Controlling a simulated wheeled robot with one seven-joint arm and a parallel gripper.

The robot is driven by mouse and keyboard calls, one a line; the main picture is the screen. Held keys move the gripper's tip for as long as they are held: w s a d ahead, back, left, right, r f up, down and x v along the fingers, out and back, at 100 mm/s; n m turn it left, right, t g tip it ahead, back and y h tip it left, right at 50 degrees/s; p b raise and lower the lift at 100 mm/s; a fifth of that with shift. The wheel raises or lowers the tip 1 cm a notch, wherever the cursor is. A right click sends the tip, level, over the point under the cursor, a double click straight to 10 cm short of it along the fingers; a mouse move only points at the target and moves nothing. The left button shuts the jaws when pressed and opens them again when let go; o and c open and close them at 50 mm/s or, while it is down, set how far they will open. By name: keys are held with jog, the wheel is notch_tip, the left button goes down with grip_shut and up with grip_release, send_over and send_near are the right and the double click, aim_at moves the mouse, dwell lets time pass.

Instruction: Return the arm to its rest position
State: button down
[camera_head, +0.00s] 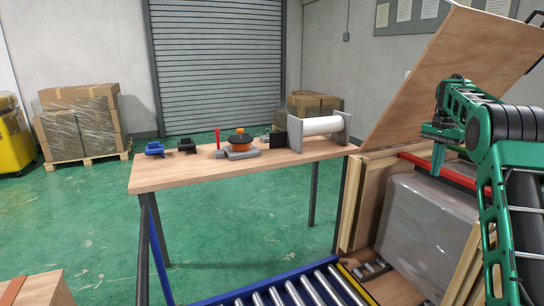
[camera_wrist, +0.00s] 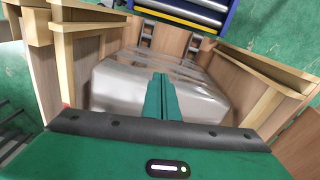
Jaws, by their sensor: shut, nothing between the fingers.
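My green arm (camera_head: 505,190) reaches in from the right edge in the head view, bent up and over a wooden crate. My gripper (camera_head: 438,158) hangs from its end, pointing down over the crate. In the wrist view the gripper's two green fingers (camera_wrist: 162,97) are together with nothing between them. Below them is a grey wrapped load (camera_wrist: 110,88) inside the crate, also in the head view (camera_head: 415,225). I cannot tell the exact gap between the fingertips and the load.
The crate's wooden lid (camera_head: 450,70) stands open, tilted, behind the arm. A red bar (camera_head: 440,172) lies near the gripper. A roller conveyor (camera_head: 290,290) adjoins the crate. A table (camera_head: 165,178) holds several parts and a white roll (camera_head: 322,126). Green floor left of the table is free.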

jog(key=s+a+r+n, duration=0.1)
jog(key=s+a+r, duration=0.15)
jog(key=s, duration=1.05)
jog(key=s+a+r+n, duration=0.2)
jog(key=s+a, duration=0.2)
jog(key=s, duration=1)
jog(key=s+a+f+n, duration=0.1)
jog(key=s+a+f, duration=0.2)
jog(key=s, duration=0.5)
jog(key=s+a+f, duration=0.3)
jog(key=s+f, duration=0.2)
jog(key=s, duration=0.4)
jog(key=s+a+f+n, duration=0.1)
jog(key=s+a+f, duration=0.2)
jog(key=s, duration=0.6)
jog(key=shift+a+f+n+y, duration=0.3)
jog(key=shift+f+y, duration=0.1)
jog(key=shift+s+a, duration=0.1)
